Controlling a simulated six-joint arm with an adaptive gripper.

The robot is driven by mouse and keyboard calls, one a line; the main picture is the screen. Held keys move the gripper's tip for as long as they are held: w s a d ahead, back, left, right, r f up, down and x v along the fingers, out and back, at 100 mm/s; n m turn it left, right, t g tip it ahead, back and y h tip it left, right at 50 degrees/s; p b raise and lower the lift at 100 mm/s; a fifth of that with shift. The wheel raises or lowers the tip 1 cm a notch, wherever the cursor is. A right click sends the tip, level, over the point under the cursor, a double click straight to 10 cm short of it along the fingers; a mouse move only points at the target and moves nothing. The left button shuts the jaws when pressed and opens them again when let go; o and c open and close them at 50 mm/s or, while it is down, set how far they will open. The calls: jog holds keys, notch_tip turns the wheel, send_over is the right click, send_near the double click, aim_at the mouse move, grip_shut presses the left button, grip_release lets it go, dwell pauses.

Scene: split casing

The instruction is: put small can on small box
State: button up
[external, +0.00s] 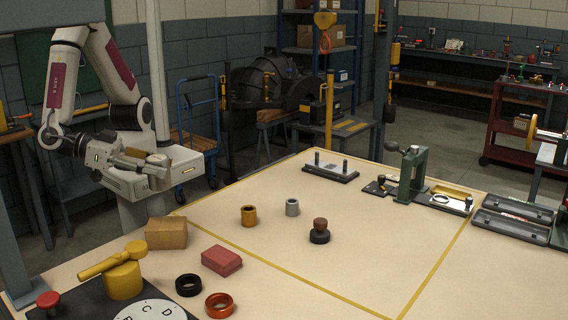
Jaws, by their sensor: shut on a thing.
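My gripper (150,168) is at the far left, beyond and above the table's left corner. It is shut on a small pale object (158,160), whose shape is too small and partly covered to make out; I cannot tell if it is the small can. A tan box (167,233) sits on the table to the lower right of my gripper, apart from it. A smaller red box (221,261) lies nearer the camera, right of the tan one. Nothing rests on either box. Which one is the small box is not certain.
A brass cylinder (248,216), a grey cylinder (292,207) and a dark knobbed part (319,232) stand mid-table. Black (188,285) and orange (219,305) rings lie in front. A yellow-handled fixture (123,281) is at front left. The table's right middle is clear.

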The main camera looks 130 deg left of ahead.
aim_at(160, 187)
jog(key=shift+f, duration=0.15)
jog(key=shift+f, duration=2.8)
jog(key=shift+f, duration=2.05)
jog(key=shift+f, duration=0.15)
jog(key=o, duration=1.3)
